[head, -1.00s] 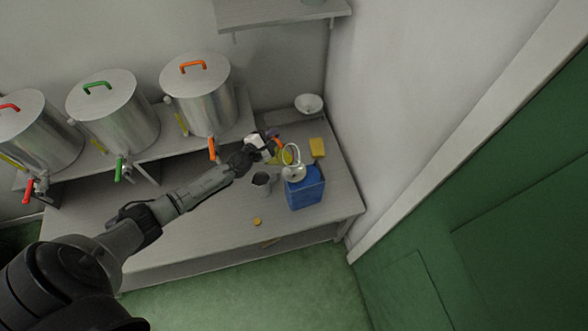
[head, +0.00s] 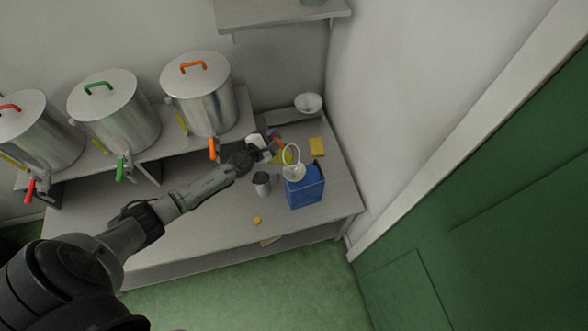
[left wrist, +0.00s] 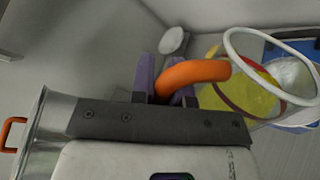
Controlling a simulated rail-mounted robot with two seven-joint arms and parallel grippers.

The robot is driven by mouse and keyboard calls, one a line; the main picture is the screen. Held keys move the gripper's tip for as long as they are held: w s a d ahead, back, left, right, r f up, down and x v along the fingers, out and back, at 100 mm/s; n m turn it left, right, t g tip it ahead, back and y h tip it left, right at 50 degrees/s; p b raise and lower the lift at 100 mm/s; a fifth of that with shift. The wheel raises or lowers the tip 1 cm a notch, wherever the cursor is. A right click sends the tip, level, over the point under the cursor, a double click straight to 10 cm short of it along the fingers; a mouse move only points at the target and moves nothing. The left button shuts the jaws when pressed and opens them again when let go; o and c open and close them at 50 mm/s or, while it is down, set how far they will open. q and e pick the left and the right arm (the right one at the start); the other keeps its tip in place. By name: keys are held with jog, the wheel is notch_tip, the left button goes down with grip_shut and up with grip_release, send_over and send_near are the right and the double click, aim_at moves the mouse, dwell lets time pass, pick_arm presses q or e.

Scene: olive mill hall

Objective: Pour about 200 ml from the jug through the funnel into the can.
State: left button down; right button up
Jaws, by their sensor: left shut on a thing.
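My left gripper (head: 268,145) reaches in over the back right of the bench. In the left wrist view, its purple fingers (left wrist: 162,82) are shut on the orange handle of the clear jug (left wrist: 214,98). The jug holds yellow liquid and is tilted, its pale round rim facing the funnel. It also shows in the head view (head: 284,157), above the funnel (head: 296,173). The metallic funnel also shows beyond the jug's rim in the left wrist view (left wrist: 290,76). It sits on the blue can (head: 305,193). I cannot make out a stream. My right gripper is out of view.
A grey cup (head: 262,185) stands left of the can. A small yellow-orange cap (head: 257,221) lies near the front. Steel tanks (head: 200,100) stand at the left; a wall closes the right.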

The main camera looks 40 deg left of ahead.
pick_arm(q)
jog(key=shift+d+m+p, duration=0.25)
jog(key=shift+m+p, duration=0.15)
jog(key=shift+p, duration=0.1)
dwell(0.7)
jog(key=shift+w+d, duration=0.1)
dwell(0.5)
dwell(0.8)
